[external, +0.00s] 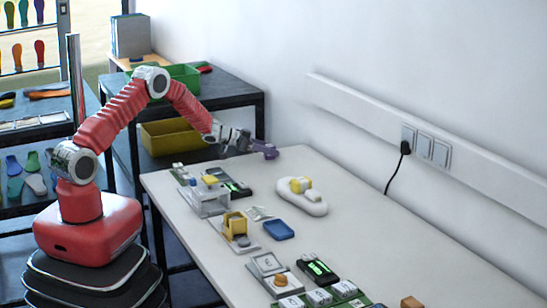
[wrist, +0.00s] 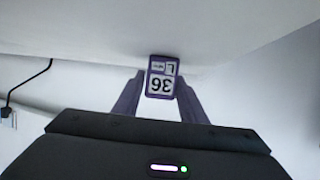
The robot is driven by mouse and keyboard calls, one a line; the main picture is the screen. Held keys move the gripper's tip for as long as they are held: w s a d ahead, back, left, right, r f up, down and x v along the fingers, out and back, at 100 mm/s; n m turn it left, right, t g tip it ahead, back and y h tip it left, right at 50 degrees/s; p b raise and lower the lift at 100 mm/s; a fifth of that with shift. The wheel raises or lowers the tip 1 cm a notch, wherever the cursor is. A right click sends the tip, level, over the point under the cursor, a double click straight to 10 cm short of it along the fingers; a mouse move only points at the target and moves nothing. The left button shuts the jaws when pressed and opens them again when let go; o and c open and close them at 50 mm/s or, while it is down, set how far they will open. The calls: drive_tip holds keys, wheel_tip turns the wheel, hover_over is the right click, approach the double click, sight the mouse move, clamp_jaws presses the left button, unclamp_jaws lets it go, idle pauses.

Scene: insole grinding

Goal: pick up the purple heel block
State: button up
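The purple heel block (wrist: 162,77) shows in the wrist view with a white label reading 36 and L, upside down in the picture. It sits between the tips of the two purple fingers of my gripper (wrist: 161,84), which close in on its two sides. In the external view my gripper (external: 264,149) reaches out over the far left end of the white table (external: 330,185), with purple at its tip. There the block and the fingers are too small to tell apart clearly. I cannot tell whether the block touches the table.
A white holder with a yellow piece (external: 301,194), a blue tray (external: 278,229), a clear box device (external: 209,197) and a yellow fixture (external: 235,226) stand on the table. A black cord (external: 397,168) hangs from the wall sockets. Green (external: 185,77) and yellow (external: 172,135) bins stand behind my arm.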

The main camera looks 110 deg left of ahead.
sight(270, 145)
drive_tip(key=c, duration=0.7)
wheel_tip(270, 145, up, 10)
drive_tip(key=shift+r, duration=0.1)
idle(0.4)
idle(0.4)
